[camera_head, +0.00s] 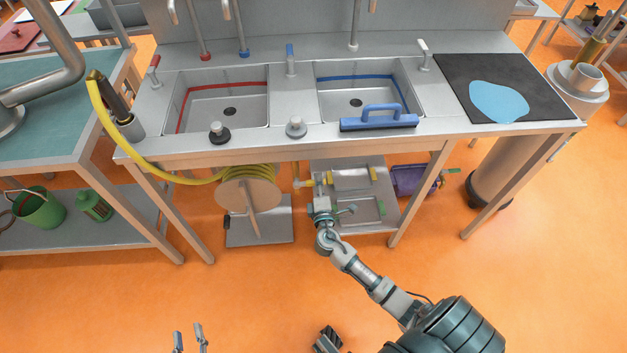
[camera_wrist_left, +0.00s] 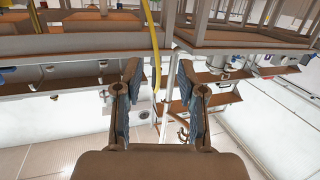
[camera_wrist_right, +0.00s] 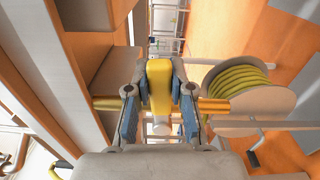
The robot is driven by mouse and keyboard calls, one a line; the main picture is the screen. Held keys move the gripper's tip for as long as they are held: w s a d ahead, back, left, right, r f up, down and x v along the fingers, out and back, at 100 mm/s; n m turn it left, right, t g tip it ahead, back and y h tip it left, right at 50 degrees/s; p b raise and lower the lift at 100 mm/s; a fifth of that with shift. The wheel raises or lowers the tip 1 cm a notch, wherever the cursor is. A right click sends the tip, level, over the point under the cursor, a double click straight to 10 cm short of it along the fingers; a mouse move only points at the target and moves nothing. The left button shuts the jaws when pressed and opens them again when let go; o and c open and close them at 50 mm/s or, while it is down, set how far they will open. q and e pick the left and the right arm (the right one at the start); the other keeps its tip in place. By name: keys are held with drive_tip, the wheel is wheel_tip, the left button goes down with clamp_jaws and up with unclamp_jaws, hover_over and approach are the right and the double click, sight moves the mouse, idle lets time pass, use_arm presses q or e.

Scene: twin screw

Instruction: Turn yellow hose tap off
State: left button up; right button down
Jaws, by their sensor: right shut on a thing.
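The yellow hose tap (camera_head: 306,183) sits under the sink counter, right of the hose reel. In the right wrist view its thick yellow handle (camera_wrist_right: 158,84) stands between my fingers, across a yellow pipe (camera_wrist_right: 212,105). My right gripper (camera_head: 318,193) is shut on this handle, with a finger on each side. In the head view the gripper hides part of the tap. The yellow hose (camera_head: 160,172) runs from the counter's left end to the reel (camera_head: 249,194). My left gripper (camera_head: 189,338) is open and empty at the bottom of the head view, away from the tap.
A double sink (camera_head: 225,102) with a steel counter stands above the tap. A lower shelf (camera_head: 372,211) with fittings lies beside my right gripper. A table leg (camera_head: 420,195) and a grey cylinder (camera_head: 500,175) stand to the right. The orange floor in front is mostly clear.

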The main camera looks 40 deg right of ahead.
drive_tip(key=shift+d+f+m+b, duration=0.2)
drive_tip(key=shift+f+m+b, duration=0.15)
drive_tip(key=shift+f+m, duration=0.1)
use_arm(q)
drive_tip(key=shift+w+d+r+t+h, duration=0.15)
drive_tip(key=shift+r+t, duration=0.5)
drive_tip(key=shift+r, duration=0.25)
drive_tip(key=shift+w+d+r+t+h, duration=0.1)
drive_tip(key=shift+d+r+t+h, duration=0.05)
drive_tip(key=shift+r+t, duration=0.65)
use_arm(e)
drive_tip(key=shift+m, duration=0.25)
drive_tip(key=c, duration=1.3)
unclamp_jaws()
drive_tip(key=shift+s, duration=0.1)
drive_tip(key=o, duration=0.3)
drive_tip(key=shift+f, duration=0.1)
use_arm(q)
drive_tip(key=shift+w+d, duration=0.1)
drive_tip(key=shift+d, duration=0.1)
use_arm(e)
drive_tip(key=shift+d, duration=0.1)
use_arm(q)
drive_tip(key=shift+a, duration=0.1)
use_arm(e)
drive_tip(key=v, duration=1.1)
drive_tip(key=shift+s+a, duration=0.3)
